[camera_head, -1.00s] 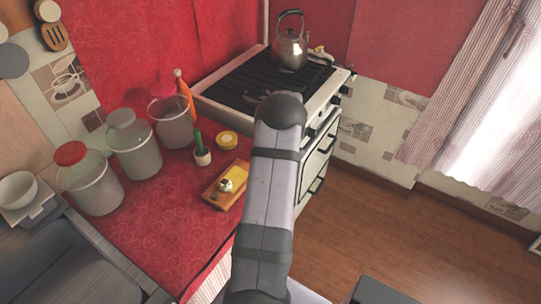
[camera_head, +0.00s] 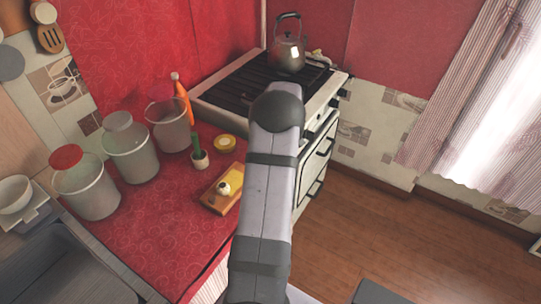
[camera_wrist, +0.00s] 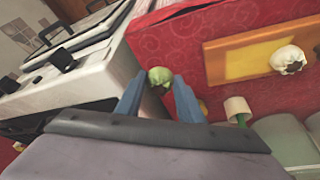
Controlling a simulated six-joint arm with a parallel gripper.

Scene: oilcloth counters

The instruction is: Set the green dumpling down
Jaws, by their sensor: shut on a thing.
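The green dumpling (camera_wrist: 160,77) is held between the two blue fingertips of my gripper (camera_wrist: 159,83) in the wrist view. The dumpling is small and round, with a darker spot on its side. In the head view my arm hides the gripper and this dumpling. A white dumpling (camera_head: 223,187) sits on a wooden board with a yellow middle (camera_head: 226,204), on the red counter. The board (camera_wrist: 214,52) and the white dumpling (camera_wrist: 288,60) also show at the right of the wrist view, apart from the held dumpling.
A small potted cactus (camera_head: 199,156) and a yellow round item (camera_head: 224,143) stand behind the board. Several clear canisters line the left, including a red-lidded one (camera_head: 86,187). A stove (camera_head: 310,110) with a kettle (camera_head: 287,50) adjoins. Red counter (camera_head: 165,235) in front is clear.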

